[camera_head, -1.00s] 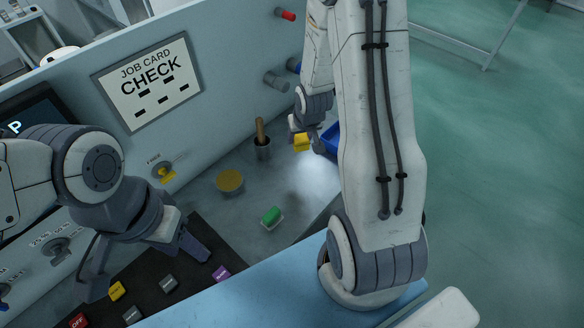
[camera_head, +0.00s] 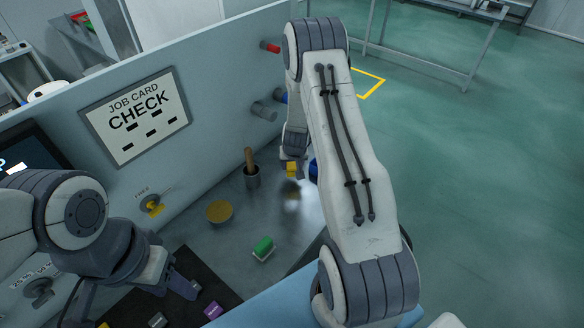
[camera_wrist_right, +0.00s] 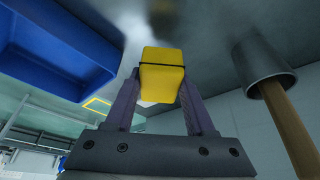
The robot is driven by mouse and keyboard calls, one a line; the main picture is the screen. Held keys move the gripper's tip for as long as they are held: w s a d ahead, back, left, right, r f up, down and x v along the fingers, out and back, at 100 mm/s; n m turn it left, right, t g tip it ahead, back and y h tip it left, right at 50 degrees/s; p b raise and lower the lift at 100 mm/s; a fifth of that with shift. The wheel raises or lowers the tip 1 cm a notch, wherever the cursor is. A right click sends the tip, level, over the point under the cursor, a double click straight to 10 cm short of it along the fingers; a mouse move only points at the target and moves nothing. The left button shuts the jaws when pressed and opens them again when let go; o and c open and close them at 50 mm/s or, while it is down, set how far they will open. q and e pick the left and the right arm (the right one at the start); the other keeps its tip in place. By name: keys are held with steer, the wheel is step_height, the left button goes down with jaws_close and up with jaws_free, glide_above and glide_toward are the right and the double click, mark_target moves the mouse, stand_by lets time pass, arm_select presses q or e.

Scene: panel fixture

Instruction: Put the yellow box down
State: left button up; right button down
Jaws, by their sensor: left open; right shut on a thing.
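The yellow box (camera_head: 291,170) is held by my right gripper (camera_head: 291,164), which points down over the grey bench. The right wrist view shows the box (camera_wrist_right: 162,74) between the two fingers of the right gripper (camera_wrist_right: 160,92). A dark patch shows on the shiny bench just below the box in the head view. The box seems a little above the surface, but the exact gap is hard to tell. My left gripper (camera_head: 135,288) is open and empty over the dark mat at the lower left.
A metal cup with a wooden handle (camera_head: 252,177) stands left of the box. A blue bin (camera_head: 313,171) is close on the right, partly hidden by my arm. The panel (camera_head: 215,120) rises behind.

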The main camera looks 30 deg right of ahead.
mark_target(291, 180)
steer(key=shift+w+f, duration=0.15)
steer(key=shift+w, duration=0.05)
steer(key=shift+f, duration=2.05)
steer(key=shift+f, duration=0.1)
steer(key=shift+c, duration=1.3)
jaws_free()
